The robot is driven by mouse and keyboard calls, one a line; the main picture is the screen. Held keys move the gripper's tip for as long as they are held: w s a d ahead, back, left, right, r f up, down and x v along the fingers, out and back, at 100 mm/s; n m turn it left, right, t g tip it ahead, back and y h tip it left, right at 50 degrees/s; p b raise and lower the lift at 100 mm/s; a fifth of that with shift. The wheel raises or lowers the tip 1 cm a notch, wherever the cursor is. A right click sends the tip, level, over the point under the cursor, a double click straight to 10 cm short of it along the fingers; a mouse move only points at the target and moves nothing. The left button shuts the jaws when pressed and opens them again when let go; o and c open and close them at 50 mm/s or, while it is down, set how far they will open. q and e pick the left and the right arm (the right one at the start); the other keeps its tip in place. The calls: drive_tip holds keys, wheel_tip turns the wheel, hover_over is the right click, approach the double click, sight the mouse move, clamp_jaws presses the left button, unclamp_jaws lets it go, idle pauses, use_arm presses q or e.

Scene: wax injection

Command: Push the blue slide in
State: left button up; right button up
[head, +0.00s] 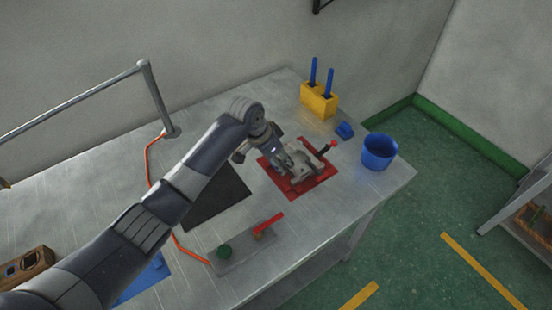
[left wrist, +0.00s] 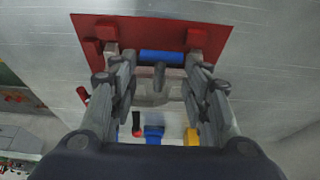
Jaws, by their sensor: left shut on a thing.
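The blue slide (left wrist: 160,57) shows in the left wrist view as a short bar at the red base plate (left wrist: 225,40), between red blocks (left wrist: 196,37). In the head view the slide cannot be made out behind my gripper. My left gripper (head: 299,171) reaches down over the red plate (head: 325,188) in the head view. In the left wrist view its fingers (left wrist: 154,68) stand either side of a grey metal block (left wrist: 150,98) and are shut on it. My right gripper is in neither view.
A blue bin (head: 379,153), a small blue block (head: 345,130) and a yellow holder with blue sticks (head: 319,99) stand behind and right. A black mat (head: 217,200) lies left. A grey plate with a red lever (head: 269,223) and green knob lies in front.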

use_arm(q)
drive_tip(key=o, duration=1.5)
drive_tip(key=v, duration=1.2)
